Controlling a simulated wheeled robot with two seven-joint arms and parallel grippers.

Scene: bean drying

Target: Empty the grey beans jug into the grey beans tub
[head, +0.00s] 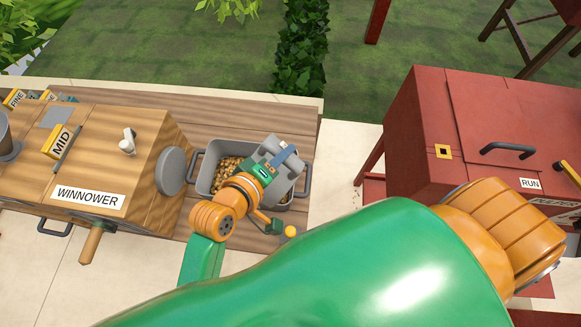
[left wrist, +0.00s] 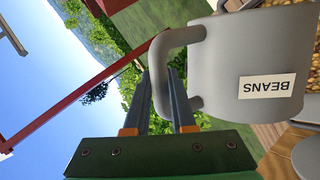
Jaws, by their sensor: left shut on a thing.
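The grey beans jug (head: 272,146) is over the right part of the grey beans tub (head: 205,184). It also shows in the left wrist view (left wrist: 230,60), with its BEANS label and its handle (left wrist: 175,38). The jug looks tipped onto its side, handle side up. My left gripper (head: 284,156) is shut on the jug's handle, its fingers on either side of it in the left wrist view (left wrist: 160,92). Brown beans (head: 232,168) lie in the tub's left part. My gripper and the jug hide much of the tub's right part. The inside of the jug is hidden. My right gripper is not in view.
A wooden winnower (head: 110,160) with a grey round end stands left of the tub, close to its handle. A red machine (head: 430,135) stands at the right. The wooden table (head: 225,112) is bare behind the tub. My large green arm link fills the foreground.

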